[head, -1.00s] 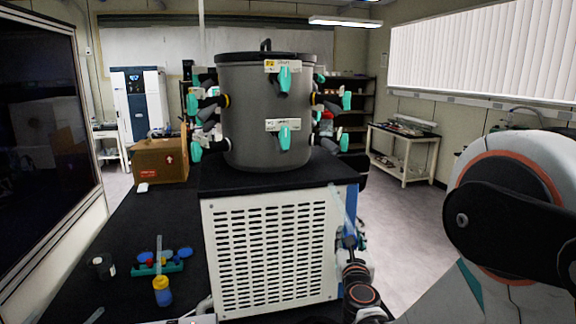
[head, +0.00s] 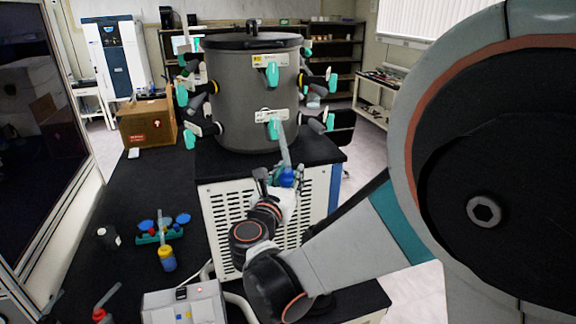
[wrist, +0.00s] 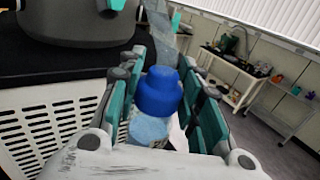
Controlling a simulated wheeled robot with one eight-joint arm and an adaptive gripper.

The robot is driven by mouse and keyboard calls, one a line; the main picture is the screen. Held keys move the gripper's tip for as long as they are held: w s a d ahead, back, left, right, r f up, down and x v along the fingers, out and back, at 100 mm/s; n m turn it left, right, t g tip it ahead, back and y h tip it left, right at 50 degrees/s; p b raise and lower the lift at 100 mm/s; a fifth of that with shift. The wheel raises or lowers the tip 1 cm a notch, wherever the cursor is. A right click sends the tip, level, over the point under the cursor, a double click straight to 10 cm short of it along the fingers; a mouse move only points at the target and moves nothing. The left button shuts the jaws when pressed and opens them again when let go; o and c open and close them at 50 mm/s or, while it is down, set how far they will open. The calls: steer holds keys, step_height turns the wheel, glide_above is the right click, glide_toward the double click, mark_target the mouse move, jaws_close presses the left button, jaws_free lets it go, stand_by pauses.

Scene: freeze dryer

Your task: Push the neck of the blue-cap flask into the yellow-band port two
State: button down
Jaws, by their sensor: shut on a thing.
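The blue-cap flask (head: 287,178) is held upright in my gripper (head: 278,184), in front of the freeze dryer's upper edge. Its clear neck points up. In the wrist view the blue cap (wrist: 159,92) sits between the teal-padded fingers, over a pale blue body. The grey drum (head: 235,125) carries several ports with teal handles. A yellow band (head: 216,87) shows on an upper left port, and a yellow-marked label (head: 271,60) is on the upper front. I cannot read which is port two. The flask is apart from the ports.
The white vented cabinet (head: 222,215) stands under the drum. A flask with a yellow band (head: 167,253), a teal rack (head: 159,236) and a cardboard box (head: 147,124) are on the black bench at left. A white device (head: 183,303) is at the front.

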mark_target(281, 140)
steer(key=shift+w+a+r+p, duration=0.2)
steer(key=shift+w+r+p, duration=0.55)
steer(key=shift+w+a+r+p, duration=0.2)
steer(key=shift+w+r+p, duration=0.5)
steer(key=shift+w+a+r, duration=0.2)
steer(key=shift+w+r, duration=0.4)
steer(key=shift+w, duration=0.2)
steer(key=shift+w, duration=0.1)
steer(key=shift+w+a+r+p, duration=0.15)
steer(key=shift+w+r, duration=0.5)
steer(key=shift+w+a+r+p, duration=0.15)
steer(key=shift+w+r, duration=0.45)
steer(key=shift+w, duration=0.05)
stand_by(1.5)
steer(key=c, duration=1)
jaws_free()
steer(key=shift+w, duration=0.1)
steer(key=shift+o, duration=0.2)
steer(key=shift+a, duration=0.1)
steer(key=v, duration=0.7)
steer(key=shift+s, duration=0.3)
